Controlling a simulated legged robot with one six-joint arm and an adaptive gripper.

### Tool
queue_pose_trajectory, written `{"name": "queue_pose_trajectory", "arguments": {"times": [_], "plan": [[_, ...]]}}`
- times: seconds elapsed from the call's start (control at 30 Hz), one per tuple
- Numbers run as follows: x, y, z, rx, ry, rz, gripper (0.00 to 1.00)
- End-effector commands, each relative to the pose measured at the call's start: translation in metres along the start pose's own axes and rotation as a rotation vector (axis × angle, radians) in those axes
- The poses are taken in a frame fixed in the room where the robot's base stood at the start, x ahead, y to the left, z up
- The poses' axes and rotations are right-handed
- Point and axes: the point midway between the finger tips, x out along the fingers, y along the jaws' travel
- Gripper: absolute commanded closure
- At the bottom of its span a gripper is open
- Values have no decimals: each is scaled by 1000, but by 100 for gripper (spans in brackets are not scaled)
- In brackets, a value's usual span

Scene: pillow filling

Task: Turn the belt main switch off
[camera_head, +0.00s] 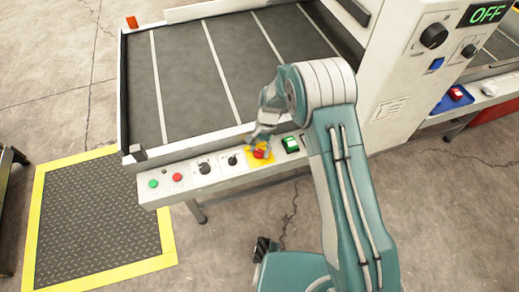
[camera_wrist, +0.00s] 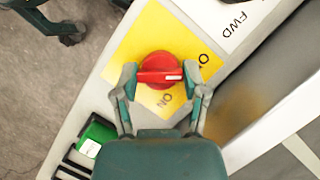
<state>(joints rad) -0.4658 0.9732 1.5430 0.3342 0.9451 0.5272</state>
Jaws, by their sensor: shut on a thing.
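The belt main switch is a red rotary knob (camera_wrist: 158,68) on a yellow plate (camera_wrist: 133,45). In the wrist view its grip bar lies across the picture, with a white mark at its right end. "ON" is printed below the knob, and a partly covered label starting with "O" is at its right. My gripper (camera_wrist: 161,82) has one finger on each side of the knob and is shut on it. In the head view the red knob (camera_head: 260,154) shows under my gripper (camera_head: 263,146), which hides part of it and of the yellow plate (camera_head: 266,160).
A green switch (camera_head: 291,144) is right of the plate on the control ledge. Black knobs (camera_head: 205,168), a red button (camera_head: 177,177) and a green button (camera_head: 153,183) are left. The belt (camera_head: 190,80) lies behind. A display (camera_head: 487,13) reads "OFF".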

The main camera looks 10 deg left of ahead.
Motion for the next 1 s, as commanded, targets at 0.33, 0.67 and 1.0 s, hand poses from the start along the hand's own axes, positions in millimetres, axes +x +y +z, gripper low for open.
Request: {"name": "queue_pose_trajectory", "arguments": {"times": [0.33,0.67,1.0], "plan": [[-2,-2,-3,-73,11,22,91],[-2,-3,-3,-78,12,23,91],[-2,-1,-1,-77,7,26,9]]}}
